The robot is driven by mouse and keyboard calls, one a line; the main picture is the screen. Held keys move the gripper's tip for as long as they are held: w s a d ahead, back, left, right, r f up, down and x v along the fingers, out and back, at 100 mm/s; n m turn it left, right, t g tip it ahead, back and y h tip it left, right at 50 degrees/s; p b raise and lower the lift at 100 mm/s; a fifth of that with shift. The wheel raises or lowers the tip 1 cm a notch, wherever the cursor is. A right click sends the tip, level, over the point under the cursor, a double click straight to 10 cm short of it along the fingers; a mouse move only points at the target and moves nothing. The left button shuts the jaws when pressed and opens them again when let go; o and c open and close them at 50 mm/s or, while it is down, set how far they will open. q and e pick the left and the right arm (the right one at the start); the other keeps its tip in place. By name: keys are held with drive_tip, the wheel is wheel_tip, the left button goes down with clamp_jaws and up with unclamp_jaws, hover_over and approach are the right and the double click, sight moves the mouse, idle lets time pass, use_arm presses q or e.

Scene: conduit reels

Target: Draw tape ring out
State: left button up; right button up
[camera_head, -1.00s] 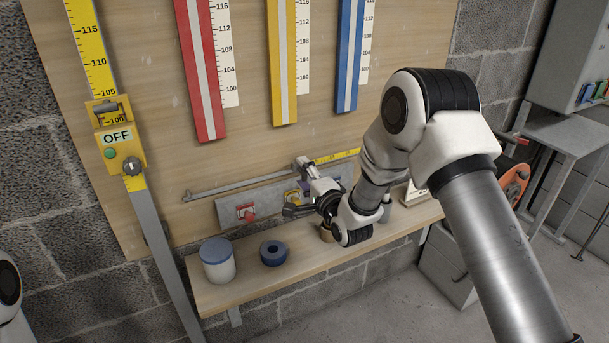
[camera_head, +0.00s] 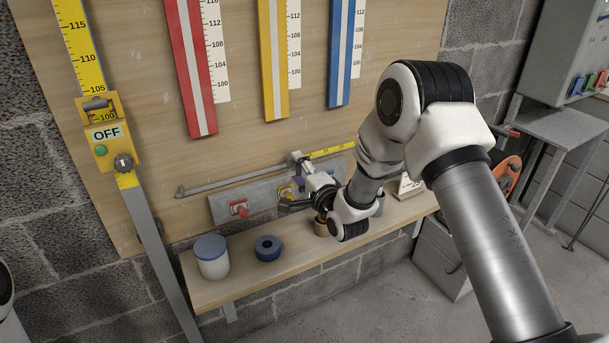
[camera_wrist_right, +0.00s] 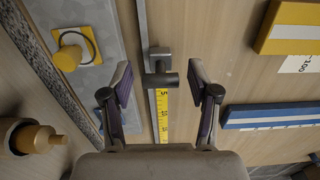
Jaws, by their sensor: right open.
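A thin grey rail with a yellow marked tape strip (camera_head: 332,152) runs across the board above the shelf; the strip also shows in the right wrist view (camera_wrist_right: 163,117). A dark grey T-shaped fitting (camera_wrist_right: 160,73) sits on the rail at the strip's end. I cannot make out a clear ring there. My right gripper (camera_wrist_right: 161,80) is open, with its two fingers on either side of the fitting and apart from it. In the head view, my right gripper (camera_head: 297,186) reaches the board, and its wrist hides part of the rail area. My left gripper is out of view.
A grey plate with a red knob (camera_head: 239,209) and a yellow knob (camera_wrist_right: 67,57) lies below the rail. On the wooden shelf (camera_head: 235,287) stand a blue-lidded jar (camera_head: 211,257), a blue roll (camera_head: 267,247) and a brown pot (camera_head: 320,227). Coloured vertical bars hang above.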

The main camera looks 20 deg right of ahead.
drive_tip(key=s, duration=1.1)
drive_tip(key=shift+s+d, duration=0.35)
drive_tip(key=shift+d, duration=0.1)
